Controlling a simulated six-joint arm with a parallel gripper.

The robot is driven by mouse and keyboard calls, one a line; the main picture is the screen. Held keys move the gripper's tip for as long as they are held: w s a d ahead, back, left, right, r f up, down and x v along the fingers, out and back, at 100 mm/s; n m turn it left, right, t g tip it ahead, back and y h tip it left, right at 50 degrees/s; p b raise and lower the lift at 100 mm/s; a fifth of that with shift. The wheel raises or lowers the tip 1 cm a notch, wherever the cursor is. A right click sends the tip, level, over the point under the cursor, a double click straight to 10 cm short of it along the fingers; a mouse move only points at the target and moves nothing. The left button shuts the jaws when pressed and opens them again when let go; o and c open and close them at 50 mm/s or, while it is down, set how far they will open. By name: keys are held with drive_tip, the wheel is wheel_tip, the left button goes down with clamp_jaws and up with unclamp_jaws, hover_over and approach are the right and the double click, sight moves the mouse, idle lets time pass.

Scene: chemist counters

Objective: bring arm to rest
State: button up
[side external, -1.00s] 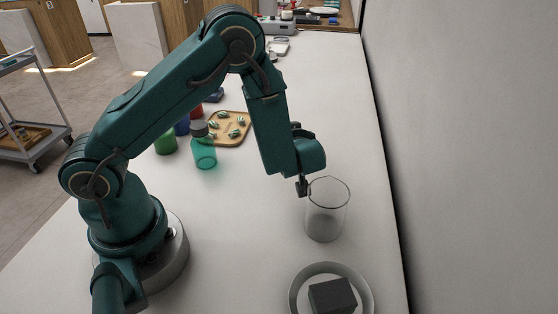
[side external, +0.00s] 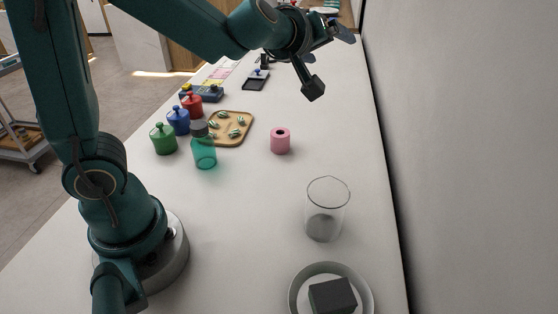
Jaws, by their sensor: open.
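My gripper (side external: 328,60) is open and empty, raised high above the far part of the white counter (side external: 240,225). One dark finger points down and toward the camera; the other is near the wall side. My arm is lifted and stretched toward the back, and the gripper touches nothing that I can see. A clear glass beaker (side external: 326,212) stands upright on the counter at the right, well apart from the gripper. A pink roll-like cylinder (side external: 280,142) stands on the counter below and nearer than the gripper.
A bowl (side external: 296,293) with a dark block (side external: 333,297) sits at the front right. Green (side external: 163,141), blue (side external: 178,122) and red (side external: 192,105) jars, a teal bottle (side external: 204,152) and a wooden tray (side external: 244,118) stand left of centre. A wall (side external: 460,160) borders the right.

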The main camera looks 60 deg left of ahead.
drive_tip(key=s+d+r+m+h, duration=0.4)
drive_tip(key=s+d+m+h, duration=0.25)
drive_tip(key=s+d, duration=0.2)
drive_tip(key=s+a+f+m+g+y, duration=0.1)
drive_tip(key=s+f+m+g, duration=0.4)
drive_tip(key=s+f, duration=0.6)
drive_tip(key=s+g, duration=0.1)
drive_tip(key=s, duration=0.2)
drive_tip(key=shift+a+f+g, duration=0.3)
drive_tip(key=shift+a+f, duration=0.05)
drive_tip(key=shift+a, duration=0.05)
